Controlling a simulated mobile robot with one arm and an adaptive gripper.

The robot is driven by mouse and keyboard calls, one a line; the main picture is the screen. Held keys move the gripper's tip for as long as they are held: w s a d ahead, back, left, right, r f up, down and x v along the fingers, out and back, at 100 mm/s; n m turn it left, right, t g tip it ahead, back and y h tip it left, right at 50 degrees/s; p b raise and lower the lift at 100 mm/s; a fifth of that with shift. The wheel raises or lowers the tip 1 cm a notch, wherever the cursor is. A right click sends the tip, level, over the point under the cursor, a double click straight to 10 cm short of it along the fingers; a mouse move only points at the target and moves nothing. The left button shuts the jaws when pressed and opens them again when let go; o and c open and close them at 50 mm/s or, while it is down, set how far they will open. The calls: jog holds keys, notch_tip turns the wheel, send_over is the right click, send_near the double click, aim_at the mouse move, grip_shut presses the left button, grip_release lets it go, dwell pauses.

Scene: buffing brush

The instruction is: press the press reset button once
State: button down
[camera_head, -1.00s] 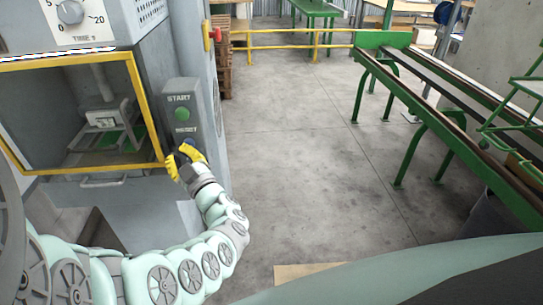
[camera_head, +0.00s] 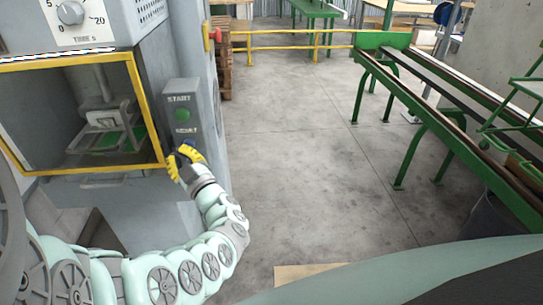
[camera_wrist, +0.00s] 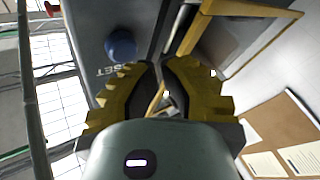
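The control box (camera_head: 183,103) on the press shows a green START button (camera_head: 183,116) and a RESET label below it. My gripper (camera_head: 184,153) has yellow ridged fingers and is in front of the lower part of this box, covering much of the reset button in the head view. In the wrist view the blue reset button (camera_wrist: 121,44) shows clearly, beyond and left of the fingertips. My gripper (camera_wrist: 164,66) there is empty, with its fingertips a small gap apart. I cannot tell contact with the button; in the wrist view they look apart.
The press's yellow-framed opening (camera_head: 146,105) is left of the control box, with a fixture (camera_head: 108,122) inside. A red knob (camera_head: 214,34) sits on the machine's side. A green conveyor frame (camera_head: 455,110) stands right. The concrete floor (camera_head: 290,150) between is clear.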

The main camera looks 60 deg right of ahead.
jog(key=shift+w+d, duration=0.1)
jog(key=shift+w+d+b, duration=0.2)
jog(key=shift+b, duration=0.2)
jog(key=shift+w+d+b, duration=0.35)
jog(key=shift+d+b, duration=0.05)
jog(key=shift+b, duration=0.1)
dwell(0.8)
jog(key=shift+s+a, duration=0.1)
jog(key=shift+s, duration=0.05)
jog(key=shift+s+a+p, duration=0.5)
jog(key=shift+a+p, duration=0.05)
jog(key=shift+p, duration=0.15)
jog(key=shift+r, duration=0.1)
jog(key=s+a+p, duration=0.2)
jog(key=s+a, duration=0.1)
jog(key=shift+s+a+p, duration=0.15)
jog(key=shift+a+p, duration=0.15)
jog(key=shift+a, duration=0.1)
